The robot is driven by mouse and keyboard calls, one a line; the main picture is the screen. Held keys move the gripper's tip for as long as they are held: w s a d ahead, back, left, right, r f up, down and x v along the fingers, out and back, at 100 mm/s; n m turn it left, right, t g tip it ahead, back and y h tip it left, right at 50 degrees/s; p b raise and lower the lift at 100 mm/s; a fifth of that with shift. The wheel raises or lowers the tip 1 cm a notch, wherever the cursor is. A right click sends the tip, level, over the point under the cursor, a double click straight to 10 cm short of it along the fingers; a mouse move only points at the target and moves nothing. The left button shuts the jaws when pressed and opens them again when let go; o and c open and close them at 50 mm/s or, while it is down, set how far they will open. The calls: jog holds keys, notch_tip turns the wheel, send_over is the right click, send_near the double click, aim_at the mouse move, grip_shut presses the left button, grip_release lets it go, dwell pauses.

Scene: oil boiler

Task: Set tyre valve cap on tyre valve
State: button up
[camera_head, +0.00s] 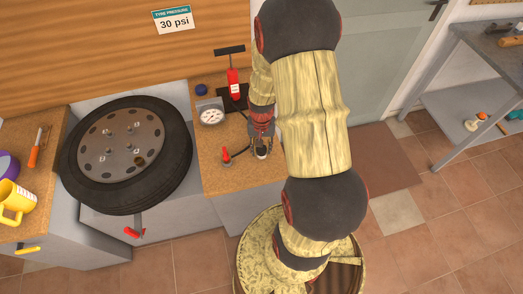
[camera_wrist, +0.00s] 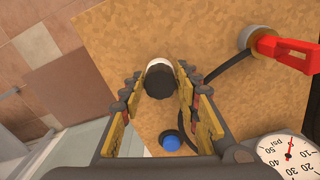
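A small dark cylinder with a white end (camera_wrist: 160,82), probably the valve cap, stands on the cork-coloured bench top; it also shows in the head view (camera_head: 262,153). My gripper (camera_wrist: 160,80) is over it, fingers apart on either side. A gap shows on the left; the right finger is close to it, and contact is unclear. My gripper also shows in the head view (camera_head: 262,138). The tyre (camera_head: 177,150) lies flat on its rim (camera_head: 115,135) to the left. A small brownish round part (camera_head: 139,161) is on the rim; I cannot tell whether it is the valve.
A pressure gauge (camera_head: 211,116), red-handled hose end (camera_head: 226,155) and red pump (camera_head: 233,85) stand around the gripper on the bench (camera_wrist: 230,130). A blue-topped black piece (camera_wrist: 170,141) is near my fingers.

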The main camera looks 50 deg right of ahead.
jog(key=c, duration=0.6)
jog(key=shift+r, duration=0.45)
notch_tip(320, 180, up, 2)
jog(key=shift+r+p, duration=0.15)
jog(key=shift+p, duration=0.3)
jog(key=s+a+r+p, duration=0.1)
jog(key=s+a+r, duration=0.2)
jog(key=s+a+r+p, duration=0.1)
jog(key=s+a+r, duration=0.2)
jog(key=s, duration=0.1)
jog(key=s+a+r+p, duration=0.1)
jog(key=s+a+r, duration=0.1)
jog(key=s+r, duration=0.1)
jog(key=shift+s+a+r, duration=0.4)
jog(key=shift+s, duration=0.05)
